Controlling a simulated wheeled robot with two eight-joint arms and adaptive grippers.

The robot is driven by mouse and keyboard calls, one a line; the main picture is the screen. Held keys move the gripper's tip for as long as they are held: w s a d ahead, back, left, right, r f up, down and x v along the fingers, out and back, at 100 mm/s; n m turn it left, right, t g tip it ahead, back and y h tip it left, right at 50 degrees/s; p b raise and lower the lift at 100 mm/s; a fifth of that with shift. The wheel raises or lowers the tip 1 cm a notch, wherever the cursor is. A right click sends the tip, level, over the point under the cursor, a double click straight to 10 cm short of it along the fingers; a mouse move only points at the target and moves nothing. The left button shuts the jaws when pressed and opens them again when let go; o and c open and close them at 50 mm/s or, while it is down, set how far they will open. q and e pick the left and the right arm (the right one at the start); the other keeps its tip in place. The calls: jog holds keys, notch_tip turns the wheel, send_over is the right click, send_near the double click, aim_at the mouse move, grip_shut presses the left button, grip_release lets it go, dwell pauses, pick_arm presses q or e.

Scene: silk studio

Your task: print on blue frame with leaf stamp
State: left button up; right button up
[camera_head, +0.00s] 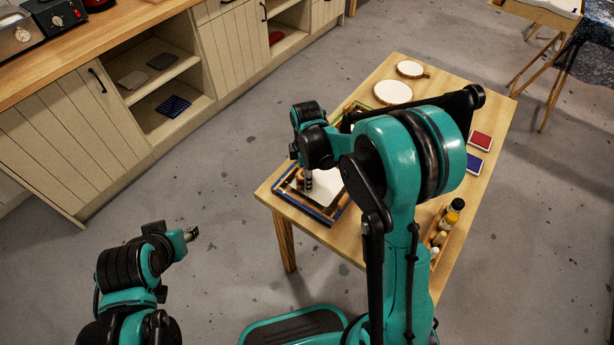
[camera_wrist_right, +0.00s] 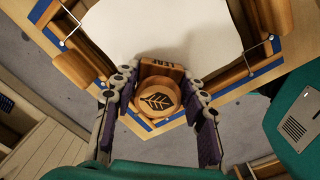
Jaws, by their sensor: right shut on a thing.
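My right gripper (camera_head: 308,182) is over the near left corner of the wooden table. In the right wrist view my right gripper (camera_wrist_right: 160,105) is shut on the leaf stamp (camera_wrist_right: 157,98), a round wooden block with a dark leaf on its top and a "LEAF" label. The blue frame (camera_head: 318,214) lies under it, with wood inside its blue edge and a white sheet (camera_head: 328,186) within. The frame's blue edge (camera_wrist_right: 243,82) also shows in the wrist view. I cannot tell whether the stamp touches the sheet. My left gripper (camera_head: 190,233) is away from the table; its jaws are too small to read.
A red pad (camera_head: 480,141) and a blue pad (camera_head: 474,164) lie at the table's right side. Several bottles (camera_head: 448,219) stand in a tray near the right edge. My right arm hides the table's middle.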

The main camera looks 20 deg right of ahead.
dwell(0.5)
notch_tip(320, 180, up, 7)
jog(key=p, duration=0.5)
dwell(0.5)
